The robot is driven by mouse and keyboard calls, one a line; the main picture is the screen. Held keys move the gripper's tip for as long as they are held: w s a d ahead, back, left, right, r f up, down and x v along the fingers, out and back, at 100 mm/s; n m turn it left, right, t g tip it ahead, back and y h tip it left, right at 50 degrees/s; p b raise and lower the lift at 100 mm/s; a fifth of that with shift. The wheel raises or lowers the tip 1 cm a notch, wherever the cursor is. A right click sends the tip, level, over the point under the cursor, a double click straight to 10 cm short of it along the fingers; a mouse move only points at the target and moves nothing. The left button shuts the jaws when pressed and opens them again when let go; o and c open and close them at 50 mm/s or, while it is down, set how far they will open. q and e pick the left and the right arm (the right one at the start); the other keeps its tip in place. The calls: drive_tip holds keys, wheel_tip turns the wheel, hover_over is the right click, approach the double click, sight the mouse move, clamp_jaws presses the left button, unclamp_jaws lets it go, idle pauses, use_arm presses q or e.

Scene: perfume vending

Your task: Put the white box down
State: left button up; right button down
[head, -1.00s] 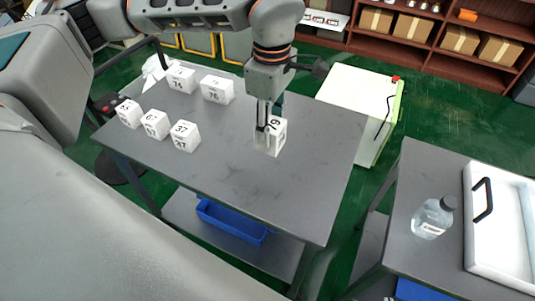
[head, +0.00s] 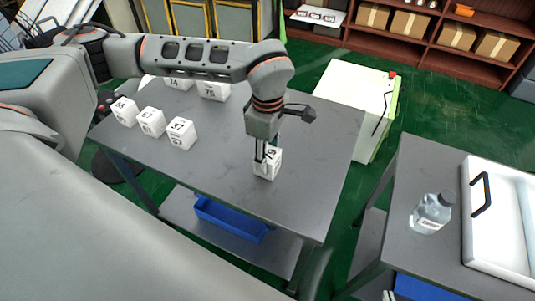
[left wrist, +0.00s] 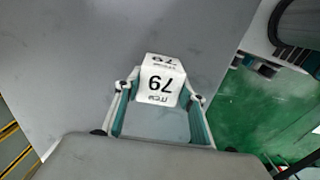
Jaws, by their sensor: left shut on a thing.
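A white box marked 79 (head: 270,164) is held by my left gripper (head: 266,155), which points down over the grey table (head: 225,150). The box is upright, near the right part of the table. I cannot tell whether its underside touches the top. In the left wrist view the white box (left wrist: 160,82) sits between the two fingers of my left gripper (left wrist: 160,98). My right gripper is not in view.
Several white numbered boxes (head: 181,133) stand on the left of the table, with clear tabletop between them and my gripper. A blue bin (head: 230,218) is on the lower shelf. A second table at right bears a bottle (head: 430,213) and a white tray (head: 490,245).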

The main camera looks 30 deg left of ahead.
sight(267, 153)
use_arm(q)
drive_tip(key=shift+f, duration=0.1)
drive_tip(key=o, duration=1.1)
drive_tip(key=shift+r, duration=0.4)
wheel_tip(267, 153, up, 12)
drive_tip(key=shift+f, duration=0.25)
drive_tip(key=shift+s+f, duration=0.1)
drive_tip(key=shift+s, duration=0.05)
